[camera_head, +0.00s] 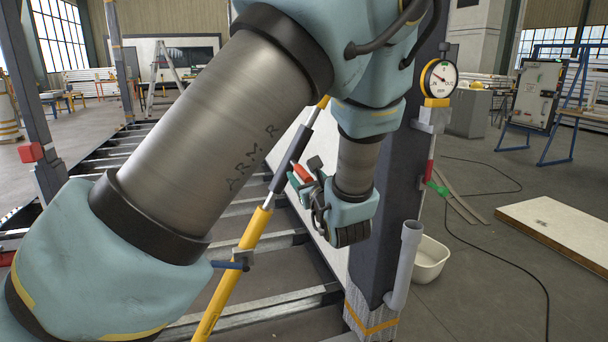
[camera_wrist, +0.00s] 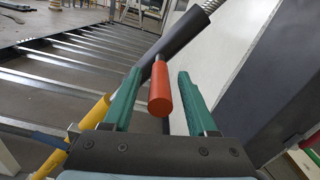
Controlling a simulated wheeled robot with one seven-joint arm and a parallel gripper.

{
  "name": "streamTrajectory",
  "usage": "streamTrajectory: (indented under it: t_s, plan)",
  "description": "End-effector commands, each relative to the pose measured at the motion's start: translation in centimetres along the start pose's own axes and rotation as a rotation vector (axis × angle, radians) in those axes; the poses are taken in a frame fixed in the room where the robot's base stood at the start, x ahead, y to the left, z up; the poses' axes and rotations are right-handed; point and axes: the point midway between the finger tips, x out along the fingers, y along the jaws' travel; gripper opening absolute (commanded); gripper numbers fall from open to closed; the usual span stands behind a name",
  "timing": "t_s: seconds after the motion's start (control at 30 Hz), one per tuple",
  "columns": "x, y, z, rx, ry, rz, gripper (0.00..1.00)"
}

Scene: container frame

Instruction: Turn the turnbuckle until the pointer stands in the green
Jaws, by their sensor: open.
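The turnbuckle is a slanting yellow rod with a dark sleeve (camera_head: 291,158); the sleeve also shows in the wrist view (camera_wrist: 180,40). A red-orange handle (camera_wrist: 160,90) stands out from the sleeve, and a bit of it shows in the head view (camera_head: 303,173). My gripper (camera_wrist: 159,74) is open, with its green fingers on either side of the handle in the picture. Gaps show on both sides; depth is hard to judge. A round yellow-rimmed gauge (camera_head: 440,78) sits on the dark post. Its dark pointer leans to the upper left; the colour under it is too small to tell.
The dark post (camera_head: 393,160) stands close right of my gripper, with a pale panel (camera_head: 330,218) beside it. A grey pipe (camera_head: 405,265) and a white tub (camera_head: 430,260) are at its foot. A blue-handled pin (camera_head: 232,265) crosses the lower rod. Steel floor beams lie behind.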

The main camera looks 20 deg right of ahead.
Motion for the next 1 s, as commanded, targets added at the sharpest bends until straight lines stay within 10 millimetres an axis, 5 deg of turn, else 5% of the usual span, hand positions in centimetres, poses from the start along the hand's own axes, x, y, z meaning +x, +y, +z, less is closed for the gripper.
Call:
streamTrajectory:
  t_s: [0.1, 0.6, 1.0]
  plan:
    - [-0.01, 0.01, 0.0, 0.0, 0.0, 0.0, 0.56]
    - [-0.03, 0.03, 0.0, 0.0, 0.0, 0.001, 0.0]
    - [-0.03, 0.06, -0.01, 0.0, 0.0, 0.002, 0.0]
